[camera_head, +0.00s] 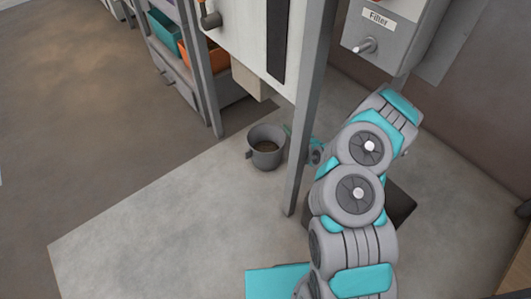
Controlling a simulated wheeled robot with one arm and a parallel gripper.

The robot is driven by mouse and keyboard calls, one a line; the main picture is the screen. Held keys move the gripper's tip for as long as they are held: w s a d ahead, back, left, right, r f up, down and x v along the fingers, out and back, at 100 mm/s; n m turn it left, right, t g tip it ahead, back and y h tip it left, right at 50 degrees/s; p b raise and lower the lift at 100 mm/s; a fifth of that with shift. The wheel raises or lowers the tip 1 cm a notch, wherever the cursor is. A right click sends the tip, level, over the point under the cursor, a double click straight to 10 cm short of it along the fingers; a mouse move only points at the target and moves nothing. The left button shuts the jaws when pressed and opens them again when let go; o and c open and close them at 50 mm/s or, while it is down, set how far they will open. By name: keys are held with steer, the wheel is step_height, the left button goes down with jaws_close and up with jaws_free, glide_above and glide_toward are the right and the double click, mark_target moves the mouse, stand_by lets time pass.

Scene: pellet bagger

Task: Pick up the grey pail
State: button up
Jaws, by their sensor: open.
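The grey pail (263,160) stands upright on the pale floor slab, under the machine and left of its post. Its open top shows something brownish inside, and a small lug sticks out on its left side.
The machine's post (313,110) stands between my camera and my wrist. A grey box labelled Filter (377,38) with a knob hangs above my arm. A rack (190,75) with teal (166,37) and orange (198,55) bins stands left. The slab's front left is clear.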

steer(key=b, duration=0.9)
glide_toward(283, 135)
steer(key=shift+w, duration=1.1)
steer(key=b+x, duration=0.3)
steer(key=b, duration=0.1)
steer(key=f+b+x, duration=0.1)
steer(key=b+x, duration=0.3)
steer(key=shift+s+a, duration=0.1)
steer(key=shift+s, duration=0.2)
steer(key=shift+w+a+b, duration=0.15)
steer(key=shift+w+b, duration=0.4)
steer(key=shift+w, duration=0.05)
steer(key=shift+c, duration=0.3)
jaws_close()
